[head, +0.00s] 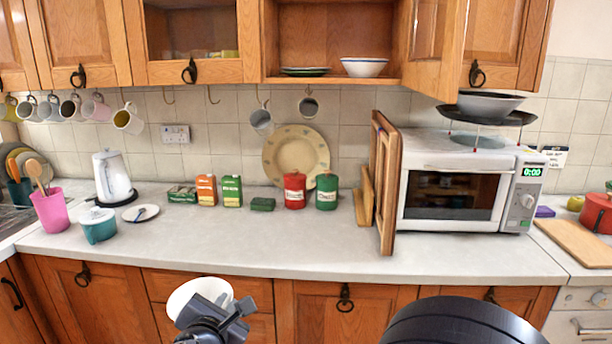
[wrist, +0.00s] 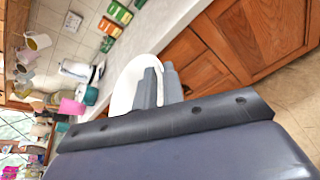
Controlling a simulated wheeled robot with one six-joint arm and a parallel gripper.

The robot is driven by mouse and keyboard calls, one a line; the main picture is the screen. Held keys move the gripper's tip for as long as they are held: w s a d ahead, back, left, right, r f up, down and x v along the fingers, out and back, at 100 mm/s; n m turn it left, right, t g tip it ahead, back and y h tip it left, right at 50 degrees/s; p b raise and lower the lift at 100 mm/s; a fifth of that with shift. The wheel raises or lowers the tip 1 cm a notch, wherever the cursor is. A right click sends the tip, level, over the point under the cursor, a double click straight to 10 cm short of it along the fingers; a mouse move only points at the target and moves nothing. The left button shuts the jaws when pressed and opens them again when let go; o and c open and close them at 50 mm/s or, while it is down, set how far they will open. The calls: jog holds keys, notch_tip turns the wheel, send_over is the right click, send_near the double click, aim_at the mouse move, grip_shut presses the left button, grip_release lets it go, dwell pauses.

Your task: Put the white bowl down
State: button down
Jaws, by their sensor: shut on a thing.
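The white bowl (head: 199,295) is at the bottom centre-left of the head view, in front of the wooden drawers and below the front edge of the counter. My gripper (head: 232,312) is shut on its right side, and the dark fingers hide part of the bowl. In the wrist view the white bowl (wrist: 133,82) is at the tips of my gripper (wrist: 160,85), tilted in that picture. The grey countertop (head: 235,247) behind it has a clear front strip.
A white kettle (head: 112,177), pink cup (head: 50,210), teal pot (head: 98,228) and small plate (head: 141,213) stand at the left. Boxes, a red tin (head: 294,190) and green tin (head: 327,191) stand at the back. A wooden rack (head: 384,185) and microwave (head: 455,185) stand at right.

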jog(key=w+d+f+m+h, duration=0.1)
jog(key=w+d+f, duration=0.1)
jog(key=d, duration=0.8)
jog(key=w+d+f+m+h+p, duration=0.1)
jog(key=d+f, duration=0.4)
jog(key=d, duration=0.5)
jog(key=w+d+f+m+h+p, duration=0.1)
jog(key=w+d+f+h, duration=0.1)
jog(key=d, duration=0.8)
jog(key=w+f, duration=0.1)
jog(key=w, duration=0.1)
jog(key=shift+w+d+f+m+g+h, duration=0.25)
jog(key=shift+w+f+m+g+h, duration=0.05)
jog(key=shift+f, duration=0.1)
